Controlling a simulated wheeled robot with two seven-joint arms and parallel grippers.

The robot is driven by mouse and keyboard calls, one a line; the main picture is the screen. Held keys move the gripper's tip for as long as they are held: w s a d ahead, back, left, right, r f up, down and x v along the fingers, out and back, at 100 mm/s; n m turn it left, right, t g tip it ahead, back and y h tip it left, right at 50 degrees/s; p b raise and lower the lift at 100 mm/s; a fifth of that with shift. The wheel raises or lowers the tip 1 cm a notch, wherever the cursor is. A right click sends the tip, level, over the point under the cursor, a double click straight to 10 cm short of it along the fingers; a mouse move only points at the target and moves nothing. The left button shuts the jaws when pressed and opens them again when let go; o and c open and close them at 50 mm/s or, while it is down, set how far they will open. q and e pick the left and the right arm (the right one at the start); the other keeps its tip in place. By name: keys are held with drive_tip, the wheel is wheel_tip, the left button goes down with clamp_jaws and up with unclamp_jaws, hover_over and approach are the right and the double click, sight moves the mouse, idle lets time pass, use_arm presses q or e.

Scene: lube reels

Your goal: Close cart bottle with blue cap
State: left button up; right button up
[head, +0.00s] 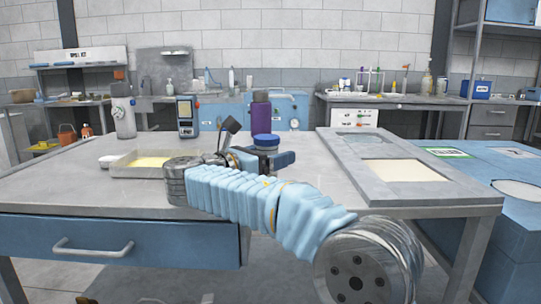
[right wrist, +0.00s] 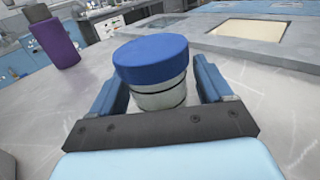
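The blue cap (head: 266,141) sits over the bottle on the table, beyond my right forearm in the head view. The right wrist view shows the wide blue cap (right wrist: 151,58) on top of the pale, ringed bottle (right wrist: 160,95), standing upright. My right gripper (right wrist: 160,72) has one blue finger on each side of the bottle, with narrow gaps showing beside it. In the head view, my right gripper (head: 266,157) is low at the bottle, and the arm hides the bottle's lower part. My left gripper is out of view.
A purple bottle (head: 261,111) stands just behind the cap; it also shows in the right wrist view (right wrist: 57,42). A shallow tray (head: 125,164) and a white-grey container (head: 123,117) are left. A grey framed panel (head: 345,180) lies right.

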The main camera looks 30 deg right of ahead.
drive_tip(key=shift+a+r, duration=0.15)
drive_tip(key=p+v, duration=0.1)
drive_tip(key=v, duration=1)
drive_tip(key=shift+s+a, duration=0.2)
drive_tip(key=shift+a, duration=0.15)
